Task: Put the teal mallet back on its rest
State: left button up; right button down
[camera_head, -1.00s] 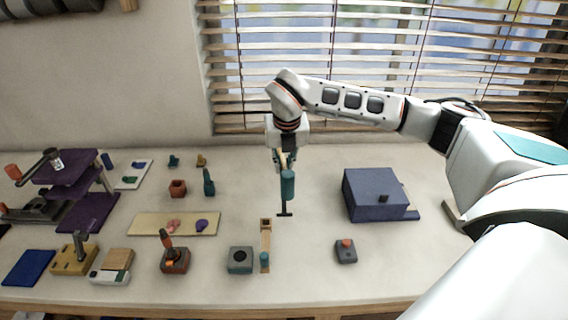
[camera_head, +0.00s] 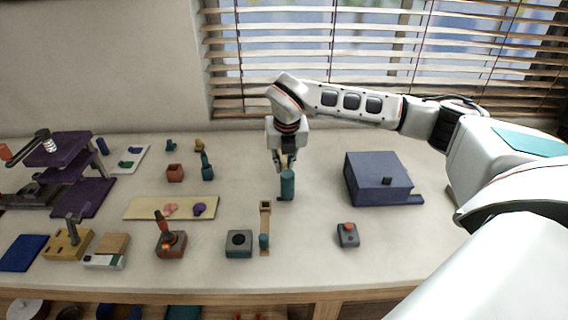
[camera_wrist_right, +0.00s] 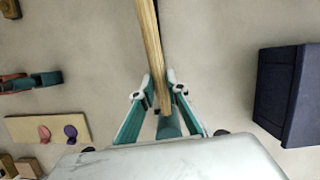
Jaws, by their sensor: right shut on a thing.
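My right gripper (camera_head: 285,165) points down over the middle of the table, shut on the mallet's wooden handle. The mallet's teal head (camera_head: 287,185) is a cylinder below the fingers, a little behind and right of a narrow wooden stand (camera_head: 265,222) with a teal piece at its front end. Whether this stand is the rest I cannot tell. A dark patch lies by the head's lower end; I cannot tell if the head touches the table. In the right wrist view the wooden handle (camera_wrist_right: 152,45) passes between the fingertips (camera_wrist_right: 160,92), the teal head (camera_wrist_right: 168,127) partly hidden. My left gripper is out of view.
A dark blue box (camera_head: 378,180) stands right of the mallet, with a grey button box (camera_head: 347,235) in front. A grey block with a round hole (camera_head: 239,243) is beside the wooden stand. A cream board (camera_head: 145,208) and a purple press (camera_head: 60,150) are further left.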

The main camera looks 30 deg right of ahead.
jog(key=shift+f, duration=0.5)
dwell(0.5)
jog(key=c, duration=1.9)
grip_release()
jog(key=v, duration=1.2)
